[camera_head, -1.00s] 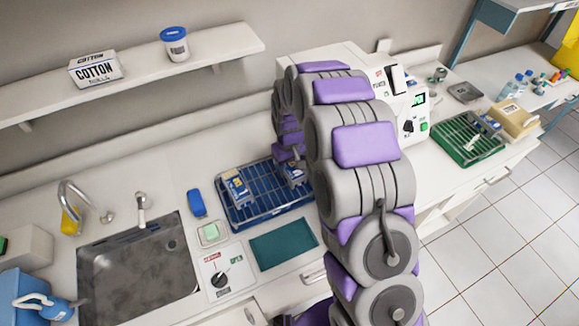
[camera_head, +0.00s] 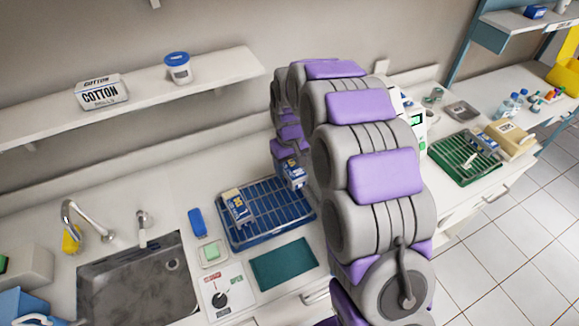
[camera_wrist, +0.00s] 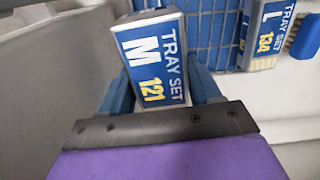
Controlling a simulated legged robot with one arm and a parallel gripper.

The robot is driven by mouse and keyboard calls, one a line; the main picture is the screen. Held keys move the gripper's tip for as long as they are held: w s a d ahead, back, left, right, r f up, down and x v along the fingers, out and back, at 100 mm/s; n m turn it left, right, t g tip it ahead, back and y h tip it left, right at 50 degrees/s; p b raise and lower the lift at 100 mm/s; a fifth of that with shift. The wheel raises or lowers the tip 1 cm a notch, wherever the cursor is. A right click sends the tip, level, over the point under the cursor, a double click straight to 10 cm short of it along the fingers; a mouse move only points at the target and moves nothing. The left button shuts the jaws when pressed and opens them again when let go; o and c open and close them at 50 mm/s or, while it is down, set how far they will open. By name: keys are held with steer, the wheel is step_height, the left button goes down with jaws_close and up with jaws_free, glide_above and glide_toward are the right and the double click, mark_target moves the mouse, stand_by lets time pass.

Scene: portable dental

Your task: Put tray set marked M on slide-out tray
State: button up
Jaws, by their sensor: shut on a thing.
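The tray set marked M (camera_wrist: 152,62), a blue and white box that also reads 121, is between the blue fingers of my gripper (camera_wrist: 160,88) in the wrist view. The gripper is shut on it. In the head view the box (camera_head: 294,177) shows at the far right of the blue wire rack (camera_head: 270,228), apparently above it; my arm partly hides the gripper. Another tray set (camera_head: 238,207) stands on the rack's left part; the wrist view shows a set marked L 134 (camera_wrist: 268,35). I cannot tell which thing is the slide-out tray.
A teal mat (camera_head: 284,264) and dial panel (camera_head: 222,292) lie in front of the rack. A sink (camera_head: 140,280) is left. A white machine (camera_head: 415,118) stands behind my arm; a green rack (camera_head: 465,158) is further right. A shelf (camera_head: 130,98) overhangs the counter.

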mark_target(289, 164)
step_height(289, 164, up, 15)
steer(key=p, duration=0.5)
steer(key=shift+r+p, duration=0.15)
steer(key=shift+p, duration=0.25)
